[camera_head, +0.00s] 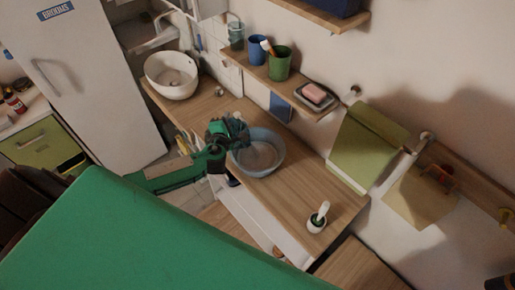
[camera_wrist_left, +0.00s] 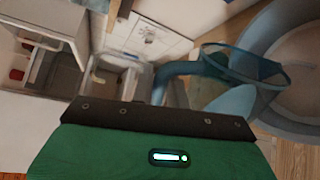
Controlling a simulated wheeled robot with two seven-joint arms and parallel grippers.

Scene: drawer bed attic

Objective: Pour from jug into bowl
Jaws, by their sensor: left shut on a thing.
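The blue-grey bowl (camera_head: 277,167) stands on the wooden counter in the head view; its curved rim and pale inside also fill the right side of the left wrist view (camera_wrist_left: 262,36). My left gripper (camera_head: 229,133) is at the bowl's upper left edge, above the counter. It is shut on the blue jug, whose see-through rim (camera_wrist_left: 243,64) and handle show in the left wrist view. The jug is beside or over the bowl's near edge. In the head view my gripper largely hides the jug. Its contents and exact tilt are unclear. My right gripper is not in view.
A white basin (camera_head: 172,75) sits at the counter's far end. A small white pot (camera_head: 317,218) with a brush stands at the near end. A shelf (camera_head: 262,75) with cups and a soap dish (camera_head: 316,96) hangs above. A green towel (camera_head: 363,150) hangs at right.

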